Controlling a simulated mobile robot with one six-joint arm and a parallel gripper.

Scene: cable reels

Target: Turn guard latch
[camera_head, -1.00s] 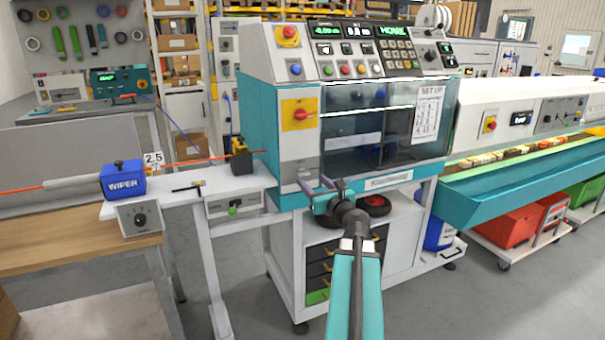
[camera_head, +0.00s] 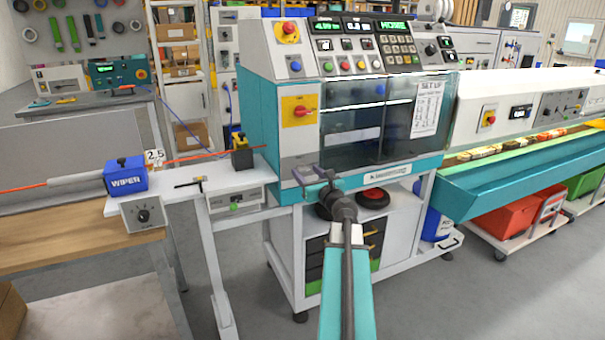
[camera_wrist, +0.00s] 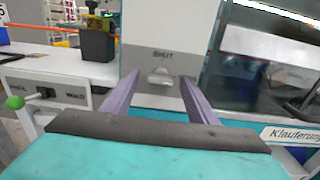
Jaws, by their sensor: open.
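The guard latch (camera_wrist: 160,76) is a small grey-white handle on the light panel of the machine, under a label reading SHUT in the wrist view. My gripper (camera_wrist: 159,82) is open, with its two purple fingers on either side of the latch in that picture. Nothing is held between the fingers. Whether they touch the latch or stop short of it cannot be told. In the head view my gripper (camera_head: 315,177) is at the machine's lower front left, and the latch is too small to make out. The clear guard (camera_head: 365,122) appears closed.
A blue WIPER block (camera_head: 125,177) and a black-and-yellow block (camera_head: 241,152) stand on the cable bench at left. A teal trough (camera_head: 520,178) runs off right. A red-topped reel (camera_head: 373,198) sits on the shelf below. Grey floor is open in front.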

